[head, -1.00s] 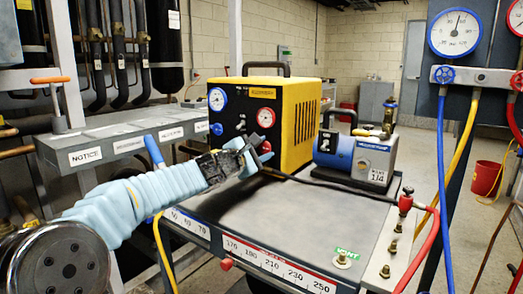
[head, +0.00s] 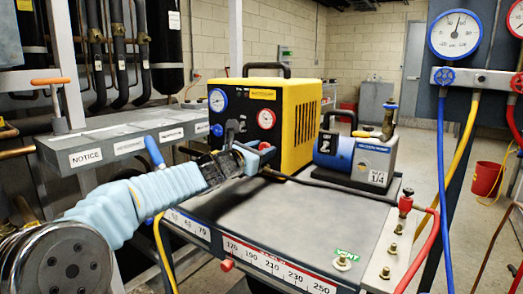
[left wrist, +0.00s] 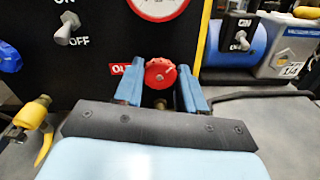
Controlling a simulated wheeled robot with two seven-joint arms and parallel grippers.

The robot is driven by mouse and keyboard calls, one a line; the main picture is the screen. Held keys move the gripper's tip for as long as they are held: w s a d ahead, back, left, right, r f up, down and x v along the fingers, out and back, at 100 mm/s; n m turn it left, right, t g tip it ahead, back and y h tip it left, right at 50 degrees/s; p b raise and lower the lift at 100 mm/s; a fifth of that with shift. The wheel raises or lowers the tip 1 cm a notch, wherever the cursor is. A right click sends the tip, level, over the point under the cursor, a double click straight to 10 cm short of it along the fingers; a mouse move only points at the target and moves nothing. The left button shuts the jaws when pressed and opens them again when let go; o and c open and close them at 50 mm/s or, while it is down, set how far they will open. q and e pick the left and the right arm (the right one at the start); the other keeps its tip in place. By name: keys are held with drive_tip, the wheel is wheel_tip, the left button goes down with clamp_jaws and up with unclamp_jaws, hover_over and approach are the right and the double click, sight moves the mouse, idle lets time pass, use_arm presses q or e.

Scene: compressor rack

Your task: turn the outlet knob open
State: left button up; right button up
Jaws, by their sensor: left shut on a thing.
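The outlet knob (left wrist: 160,74) is a red, lobed knob low on the black front panel of the yellow machine (head: 302,120). The red label beside it is partly hidden by a finger. My left gripper (left wrist: 160,84) has one blue finger on each side of the knob and is shut on it. In the head view the left gripper (head: 260,156) is at the panel's lower right corner, and its fingers mostly cover the knob. My right gripper is in neither view.
A blue gauge (head: 217,100) and a red gauge (head: 266,118) sit on the panel above. A blue knob (left wrist: 9,57) and a yellow-handled valve (left wrist: 35,112) are to the left. A blue pump (head: 350,155) stands to the right. The grey cart top (head: 290,215) in front is clear.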

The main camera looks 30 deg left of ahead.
use_arm(q)
drive_tip(key=shift+a+n+p, duration=0.1)
drive_tip(key=shift+n+p, duration=0.75)
drive_tip(key=shift+n, duration=3.05)
drive_tip(key=shift+f, duration=0.1)
drive_tip(key=o, duration=1.1)
drive_tip(key=shift+c, duration=0.2)
drive_tip(key=shift+s, duration=0.1)
